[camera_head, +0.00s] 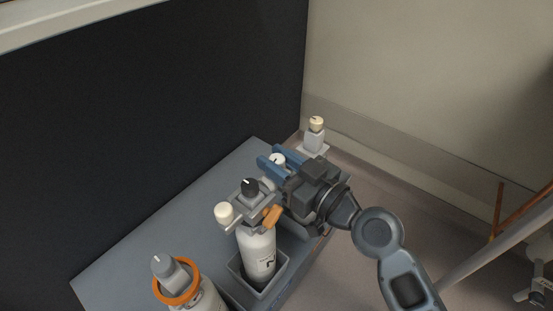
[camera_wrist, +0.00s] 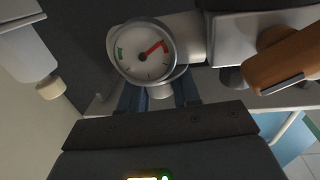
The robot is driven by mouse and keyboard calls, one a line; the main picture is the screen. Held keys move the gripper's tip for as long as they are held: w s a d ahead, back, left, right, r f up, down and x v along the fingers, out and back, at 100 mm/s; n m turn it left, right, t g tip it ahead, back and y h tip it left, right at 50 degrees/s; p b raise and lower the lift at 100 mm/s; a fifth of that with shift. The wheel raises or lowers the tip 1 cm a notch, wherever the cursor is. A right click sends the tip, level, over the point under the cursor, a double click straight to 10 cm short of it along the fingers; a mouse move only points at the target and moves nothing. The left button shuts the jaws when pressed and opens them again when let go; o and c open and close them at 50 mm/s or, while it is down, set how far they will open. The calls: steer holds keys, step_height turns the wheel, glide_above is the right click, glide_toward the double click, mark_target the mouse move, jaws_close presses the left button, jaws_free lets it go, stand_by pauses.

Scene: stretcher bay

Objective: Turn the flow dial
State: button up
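A white gas cylinder (camera_head: 257,255) stands upright in a grey holder. Its grey valve head carries a black knob (camera_head: 250,187) with a white mark, a cream knob (camera_head: 224,212) and an orange lever (camera_head: 271,216). The lever also shows in the wrist view (camera_wrist: 285,62). A round white gauge (camera_wrist: 148,52) with a red needle faces the wrist camera. I cannot tell for sure which part is the flow dial. My gripper (camera_head: 270,156) is beside the valve head, its blue fingers apart. The gauge and a pale stub (camera_wrist: 160,91) show between them. The gauge partly hides the fingers, so contact is unclear.
A second cylinder with an orange ring (camera_head: 177,282) and grey knob stands at the front left. A small white bottle-like fitting (camera_head: 315,138) with a cream top stands behind my gripper. A dark panel (camera_head: 150,110) rises at left. The grey top's (camera_head: 150,245) left part is bare.

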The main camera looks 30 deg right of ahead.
steer(key=b+v, duration=0.2)
steer(key=v, duration=0.5)
steer(key=shift+s, duration=0.35)
steer(key=shift+s+f, duration=0.1)
steer(key=s+a+f+m+g+h, duration=0.1)
steer(key=s+h, duration=0.1)
steer(key=s, duration=1)
steer(key=s+a+f+m+g+h, duration=0.1)
steer(key=s+f+g+h, duration=0.1)
steer(key=s, duration=1.1)
step_height(320, 180, up, 18)
steer(key=p, duration=1.7)
